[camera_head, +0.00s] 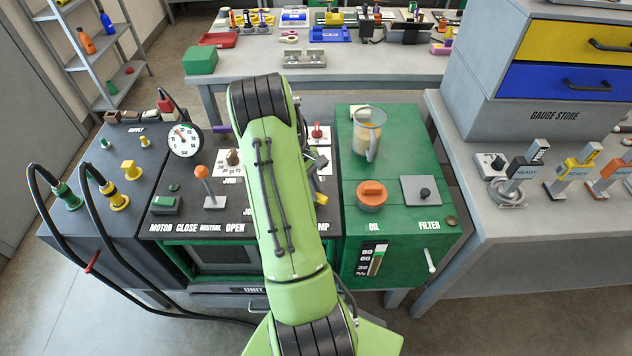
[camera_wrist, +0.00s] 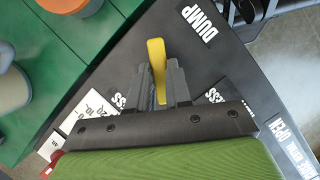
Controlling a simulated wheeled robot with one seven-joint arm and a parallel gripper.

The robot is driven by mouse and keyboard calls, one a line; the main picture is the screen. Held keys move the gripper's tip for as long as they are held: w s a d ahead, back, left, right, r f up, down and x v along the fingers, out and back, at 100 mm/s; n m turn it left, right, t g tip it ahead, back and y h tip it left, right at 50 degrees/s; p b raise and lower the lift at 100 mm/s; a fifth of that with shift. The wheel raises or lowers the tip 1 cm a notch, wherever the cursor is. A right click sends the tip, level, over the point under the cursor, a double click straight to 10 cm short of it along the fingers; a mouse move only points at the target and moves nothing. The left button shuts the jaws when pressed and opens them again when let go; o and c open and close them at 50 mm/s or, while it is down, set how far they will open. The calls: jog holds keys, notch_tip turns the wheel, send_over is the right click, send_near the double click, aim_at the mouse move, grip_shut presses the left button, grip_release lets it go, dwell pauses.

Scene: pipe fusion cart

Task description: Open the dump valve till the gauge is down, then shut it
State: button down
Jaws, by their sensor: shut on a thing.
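The dump valve's yellow handle (camera_wrist: 156,55) stands between the fingers of my gripper (camera_wrist: 160,85) in the wrist view, and the fingers are shut on it. The DUMP label (camera_wrist: 200,24) is on the dark panel beside it. In the head view a bit of yellow (camera_head: 321,199) shows right of my arm, above the partly covered DUMP label; my arm hides most of the valve and gripper. The round white pressure gauge (camera_head: 185,139) stands at the panel's back left; its needle is too small to read surely.
An orange-knobbed lever (camera_head: 202,172) stands on the panel by CLOSE, NEUTRAL and OPEN labels. The green oil unit (camera_head: 400,150), with a jug (camera_head: 368,134) on top, is to the right. Black hoses (camera_head: 62,250) loop at the left. A gauge store (camera_head: 550,80) stands far right.

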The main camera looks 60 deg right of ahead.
jog(key=m, duration=0.2)
jog(key=m+y, duration=0.1)
jog(key=m, duration=0.1)
jog(key=m+y, duration=0.1)
jog(key=shift+s+d+m+t, duration=0.1)
jog(key=shift+d+m+t, duration=0.2)
jog(key=shift+m+t, duration=0.1)
jog(key=shift+s+m+t+y, duration=0.1)
jog(key=shift+m+t+y, duration=0.2)
jog(key=shift+m, duration=0.75)
jog(key=shift+s+m+t+y, duration=0.1)
jog(key=shift+m+t+y, duration=0.15)
jog(key=shift+m, duration=0.8)
jog(key=c, duration=1)
grip_release()
jog(key=shift+d, duration=0.15)
jog(key=shift+c, duration=0.2)
jog(key=shift+w, duration=0.1)
jog(key=p+v, duration=0.4)
jog(key=v, duration=1.2)
jog(key=shift+d, duration=0.2)
